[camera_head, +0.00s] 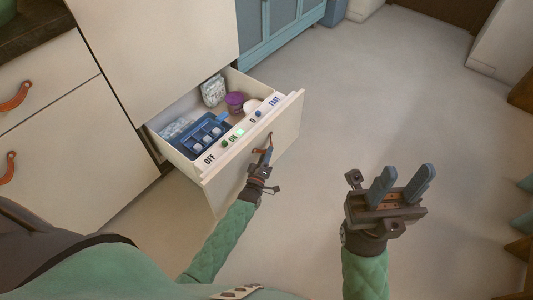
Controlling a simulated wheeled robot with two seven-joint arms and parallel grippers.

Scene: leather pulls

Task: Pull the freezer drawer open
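The freezer drawer (233,172) is a cream drawer low in the cabinet, standing well out with its inside showing. Its brown leather pull (269,139) is on the front panel. My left gripper (265,156) is at this pull, its fingers close together and seemingly closed around the strap; the strap is partly hidden by them. My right gripper (403,184) is open and empty, held over the floor to the right of the drawer.
Inside the drawer are a blue ice tray (201,136), a purple tub (235,102) and a bag (213,91). A blue cabinet (283,22) stands behind. The floor (350,110) to the right is clear.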

